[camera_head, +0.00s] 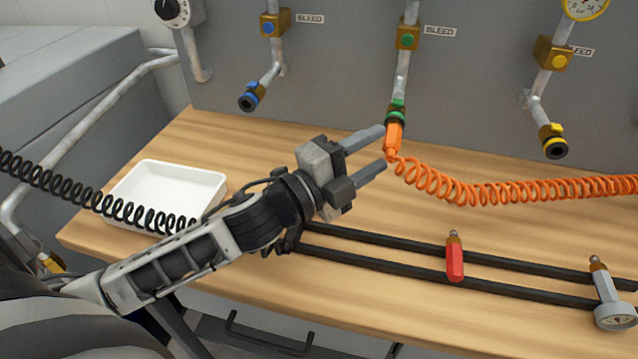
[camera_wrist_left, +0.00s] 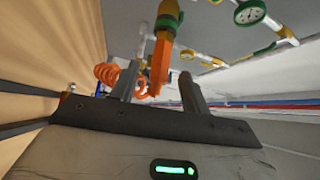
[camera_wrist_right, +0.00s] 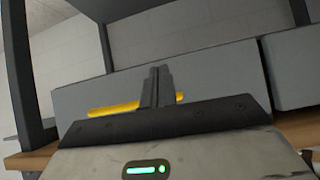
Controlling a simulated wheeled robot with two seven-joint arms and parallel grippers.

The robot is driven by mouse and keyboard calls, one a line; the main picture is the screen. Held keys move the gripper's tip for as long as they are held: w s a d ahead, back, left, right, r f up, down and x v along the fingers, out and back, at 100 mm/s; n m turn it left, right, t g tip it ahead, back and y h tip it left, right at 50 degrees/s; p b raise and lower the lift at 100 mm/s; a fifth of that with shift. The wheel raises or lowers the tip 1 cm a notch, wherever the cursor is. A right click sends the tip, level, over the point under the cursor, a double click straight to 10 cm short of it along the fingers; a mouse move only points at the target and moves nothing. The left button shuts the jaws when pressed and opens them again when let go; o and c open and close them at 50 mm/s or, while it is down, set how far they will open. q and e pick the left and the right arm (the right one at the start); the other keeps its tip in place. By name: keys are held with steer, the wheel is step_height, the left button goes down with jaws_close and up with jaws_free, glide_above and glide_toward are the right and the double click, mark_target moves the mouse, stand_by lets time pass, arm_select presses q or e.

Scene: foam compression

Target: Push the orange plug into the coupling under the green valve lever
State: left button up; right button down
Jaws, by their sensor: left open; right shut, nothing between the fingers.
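The orange plug (camera_head: 394,138) hangs from the coupling with a green ring (camera_head: 396,113), on the pipe under the green valve lever (camera_head: 407,41). The plug's top end meets the coupling; how deep it sits I cannot tell. The orange coiled hose runs from its lower end. My left gripper (camera_head: 384,148) is open, its fingertips close to the plug. In the left wrist view the plug (camera_wrist_left: 160,62) shows between the two fingers, with no visible grip, and the coupling (camera_wrist_left: 166,20) is above it. My right gripper (camera_wrist_right: 157,85) is shut and empty, out of the head view.
The orange hose (camera_head: 500,193) stretches right. A blue coupling (camera_head: 248,101) and a yellow coupling (camera_head: 554,142) flank the green one. A white tray (camera_head: 165,187), black rails (camera_head: 380,239), a red-handled tool (camera_head: 454,262) and a gauge (camera_head: 612,310) are on the bench.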

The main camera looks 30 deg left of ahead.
arm_select(q)
steer(key=b+v, duration=0.3)
steer(key=v, duration=0.8)
arm_select(e)
steer(key=shift+w+a+f, duration=0.2)
steer(key=shift+a+f, duration=0.2)
